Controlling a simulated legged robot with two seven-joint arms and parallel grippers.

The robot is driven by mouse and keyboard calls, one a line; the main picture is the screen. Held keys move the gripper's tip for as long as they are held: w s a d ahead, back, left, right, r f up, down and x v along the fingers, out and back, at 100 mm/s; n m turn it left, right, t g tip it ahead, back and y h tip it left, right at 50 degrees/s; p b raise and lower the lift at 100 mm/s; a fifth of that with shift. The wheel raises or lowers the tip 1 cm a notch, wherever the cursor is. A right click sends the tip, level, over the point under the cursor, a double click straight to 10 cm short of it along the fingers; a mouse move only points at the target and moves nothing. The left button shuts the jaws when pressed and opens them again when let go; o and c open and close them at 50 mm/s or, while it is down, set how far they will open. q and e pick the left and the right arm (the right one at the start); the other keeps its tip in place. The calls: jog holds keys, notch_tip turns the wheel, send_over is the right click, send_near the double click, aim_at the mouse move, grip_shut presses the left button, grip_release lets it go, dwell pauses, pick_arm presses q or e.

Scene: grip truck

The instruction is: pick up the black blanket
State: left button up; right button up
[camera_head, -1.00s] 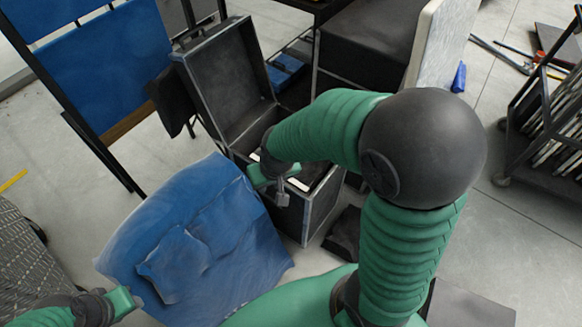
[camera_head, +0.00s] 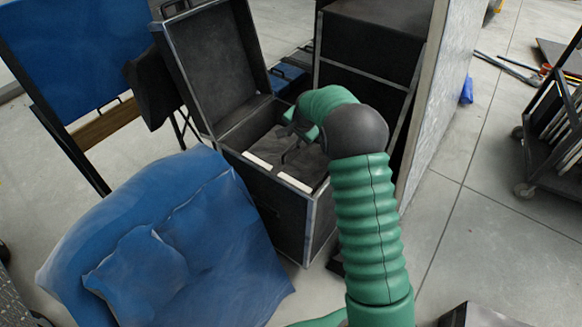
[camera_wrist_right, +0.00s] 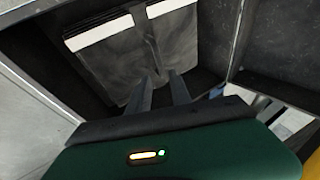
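The black blanket (camera_head: 308,164) lies folded inside an open black case (camera_head: 268,205), in the head view. In the right wrist view the dark folded cloth (camera_wrist_right: 118,68) shows with white strips along its far edge. My right gripper (camera_head: 297,135) is over the open case, partly hidden by my arm in the head view. In the right wrist view its two fingers (camera_wrist_right: 160,88) are apart, with tips at the near edge of the cloth. Whether they touch it, I cannot tell. My left gripper is not in view.
The case lid (camera_head: 212,65) stands open at the back. A blue blanket (camera_head: 190,240) is heaped in front left of the case. A black box (camera_head: 372,60) and a pale panel (camera_head: 440,100) stand to the right. A cart (camera_head: 555,140) is far right.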

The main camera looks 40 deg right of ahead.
aim_at(292, 147)
jog(key=b+x, duration=0.1)
jog(key=x, duration=0.8)
jog(key=shift+d+f+b, duration=0.15)
jog(key=shift+b, duration=0.2)
jog(key=b+x, duration=0.1)
jog(key=x, duration=0.4)
jog(key=shift+d+b, duration=0.2)
jog(key=shift+b, duration=0.2)
jog(key=shift+c, duration=0.5)
grip_shut()
